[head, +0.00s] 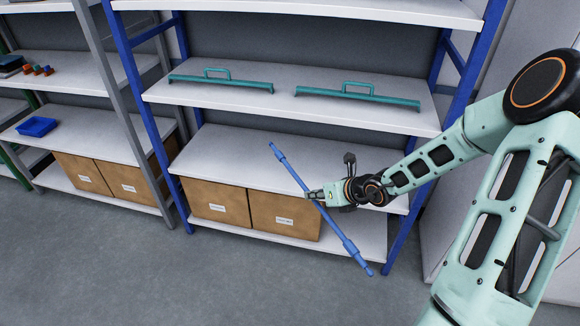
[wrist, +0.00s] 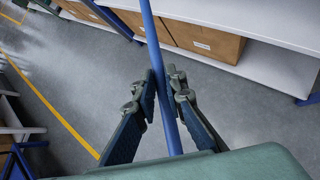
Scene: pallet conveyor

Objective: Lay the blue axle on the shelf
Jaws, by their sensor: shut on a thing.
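The blue axle (head: 297,177) is a long thin rod with thicker collars near its ends. My gripper (head: 314,195) is shut on it near the middle and holds it tilted, upper end to the left, in front of the shelving unit. In the wrist view my gripper (wrist: 167,97) has its fingers on both sides of the axle (wrist: 150,30). The shelf unit with blue posts has a bare middle shelf board (head: 225,152) behind the axle. The axle's lower end hangs in front of the bottom shelf (head: 340,240).
Two teal handled bars (head: 222,82) (head: 358,95) lie on the shelf above. Cardboard boxes (head: 215,200) (head: 285,214) stand on the bottom shelf. A blue post (head: 400,235) stands right of the axle. Another rack at left holds a blue tray (head: 36,126). The floor in front is clear.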

